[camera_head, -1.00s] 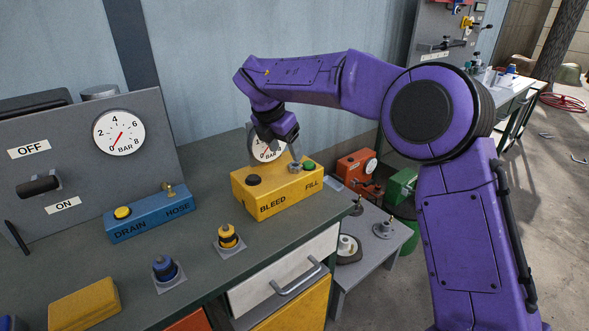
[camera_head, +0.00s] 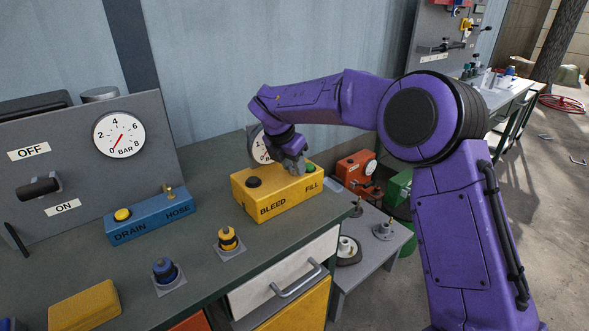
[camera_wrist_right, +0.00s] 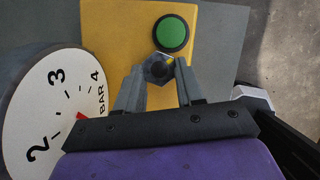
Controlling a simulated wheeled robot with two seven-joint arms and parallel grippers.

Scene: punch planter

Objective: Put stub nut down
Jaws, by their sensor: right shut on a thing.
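The gripper (camera_wrist_right: 159,72) also shows in the wrist view, with a finger on each side of the nut. The green button (camera_wrist_right: 171,33) is just beyond the nut. In the head view the fingers hide the nut. I cannot tell whether its underside touches the box. My left gripper is out of view.
A pressure gauge (camera_wrist_right: 45,110) stands close beside the gripper, behind the box. A black button (camera_head: 254,182) is on the BLEED end. The bench front is partly clear.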

